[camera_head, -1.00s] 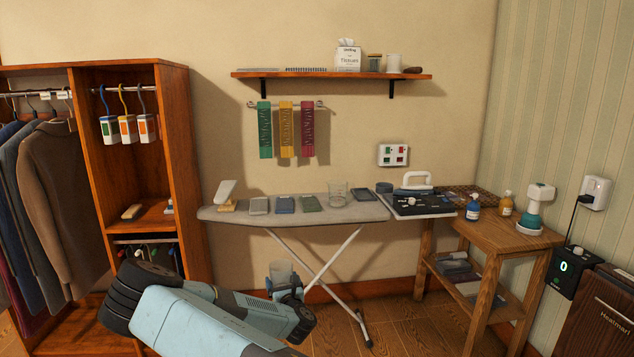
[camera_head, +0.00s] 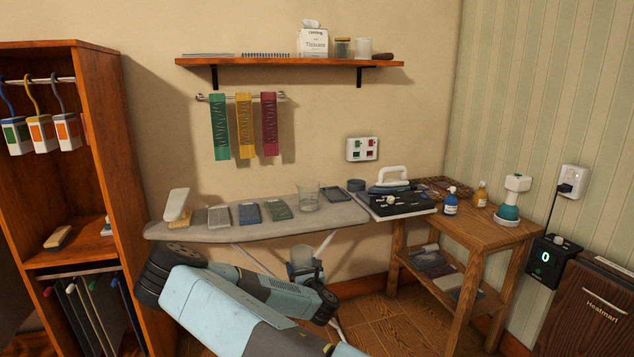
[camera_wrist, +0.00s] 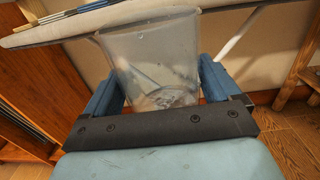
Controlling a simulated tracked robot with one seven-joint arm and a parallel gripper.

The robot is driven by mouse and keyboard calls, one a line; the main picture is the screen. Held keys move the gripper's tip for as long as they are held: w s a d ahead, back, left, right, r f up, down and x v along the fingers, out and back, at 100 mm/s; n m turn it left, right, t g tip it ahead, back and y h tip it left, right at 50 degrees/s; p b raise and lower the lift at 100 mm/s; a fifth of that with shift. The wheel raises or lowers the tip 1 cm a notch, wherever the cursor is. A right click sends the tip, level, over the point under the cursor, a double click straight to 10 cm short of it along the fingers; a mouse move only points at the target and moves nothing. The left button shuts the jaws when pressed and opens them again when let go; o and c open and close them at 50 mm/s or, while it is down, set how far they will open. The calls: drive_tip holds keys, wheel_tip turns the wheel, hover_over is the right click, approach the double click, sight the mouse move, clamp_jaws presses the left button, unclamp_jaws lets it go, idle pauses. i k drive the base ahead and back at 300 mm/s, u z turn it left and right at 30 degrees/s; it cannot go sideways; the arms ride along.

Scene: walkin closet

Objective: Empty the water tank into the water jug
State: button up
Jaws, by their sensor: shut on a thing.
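My gripper (camera_head: 308,276) is shut on a clear, tapered container (camera_head: 301,258), likely the water tank. It is held roughly upright, low in front of the ironing board. A clear open vessel (camera_head: 308,196), likely the water jug, stands upright on the ironing board (camera_head: 185,231), apart from my gripper.
An iron (camera_head: 390,181) rests on a black-topped station (camera_head: 398,203) at the board's right end. Several flat items lie left of the vessel. A wooden side table (camera_head: 480,232) holds bottles. A wooden wardrobe (camera_head: 130,180) stands left. Some floor (camera_head: 385,325) is clear.

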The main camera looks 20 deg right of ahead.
sight(308, 189)
drive_tip(key=u, duration=0.1)
drive_tip(key=i, duration=0.4)
drive_tip(key=z, duration=0.8)
